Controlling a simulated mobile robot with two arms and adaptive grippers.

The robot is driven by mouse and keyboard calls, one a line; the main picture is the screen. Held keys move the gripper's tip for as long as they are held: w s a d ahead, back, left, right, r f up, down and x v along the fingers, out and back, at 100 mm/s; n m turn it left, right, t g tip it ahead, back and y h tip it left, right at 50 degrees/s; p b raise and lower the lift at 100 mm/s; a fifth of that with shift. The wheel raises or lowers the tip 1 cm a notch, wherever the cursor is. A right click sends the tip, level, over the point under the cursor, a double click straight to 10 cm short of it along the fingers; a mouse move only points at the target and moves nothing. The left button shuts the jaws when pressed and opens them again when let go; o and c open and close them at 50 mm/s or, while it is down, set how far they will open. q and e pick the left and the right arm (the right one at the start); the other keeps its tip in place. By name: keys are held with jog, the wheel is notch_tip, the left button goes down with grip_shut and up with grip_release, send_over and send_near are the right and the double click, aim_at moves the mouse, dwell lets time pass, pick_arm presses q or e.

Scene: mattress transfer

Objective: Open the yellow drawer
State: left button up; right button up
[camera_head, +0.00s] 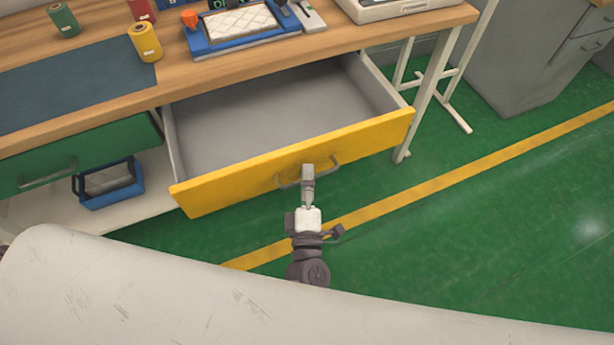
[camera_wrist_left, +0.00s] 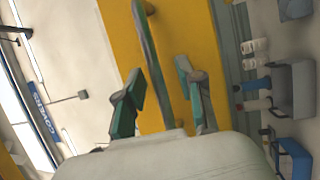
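The yellow drawer (camera_head: 240,180) stands pulled out from under the wooden workbench, and its grey inside (camera_head: 265,115) looks empty. Its handle (camera_head: 326,170) is a bar on the yellow front. My left gripper (camera_head: 307,172) is at the middle of this handle, seen edge-on in the head view. In the left wrist view the two fingers (camera_wrist_left: 160,82) are apart, on either side of the handle bar (camera_wrist_left: 147,40), with visible gaps. The yellow front (camera_wrist_left: 195,35) fills the middle there. My right gripper is in neither view.
A green drawer (camera_head: 80,155) is shut at the left, above a shelf with a blue bin (camera_head: 108,185). Spools and a blue tray (camera_head: 205,45) are on the workbench (camera_head: 350,38). The green floor (camera_head: 480,210) is clear at the right. A grey cabinet (camera_head: 530,60) stands behind.

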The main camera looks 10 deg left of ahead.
pick_arm(q)
jog(key=v, duration=1.2)
dwell(0.4)
jog(key=s+a+f+m+g+h+p, duration=0.1)
jog(key=s+f+m+g+h, duration=0.15)
jog(key=f+m, duration=0.4)
jog(key=s+f+m+g+h+p, duration=0.15)
jog(key=f+m+g, duration=0.25)
jog(key=f, duration=0.6)
jog(key=s+a+f+m+g+h, duration=0.1)
jog(key=s+f+m+g+h, duration=0.15)
jog(key=f+m, duration=0.45)
jog(key=s+a+f+m+g+y+p, duration=0.2)
jog(key=s+a+f+m+g, duration=0.2)
jog(key=s+a+f+g, duration=0.5)
jog(key=s+a+f, duration=0.5)
jog(key=s+a, duration=0.2)
jog(key=s, duration=0.2)
jog(key=shift+f+g+y, duration=0.3)
jog(key=shift+f+y, duration=0.05)
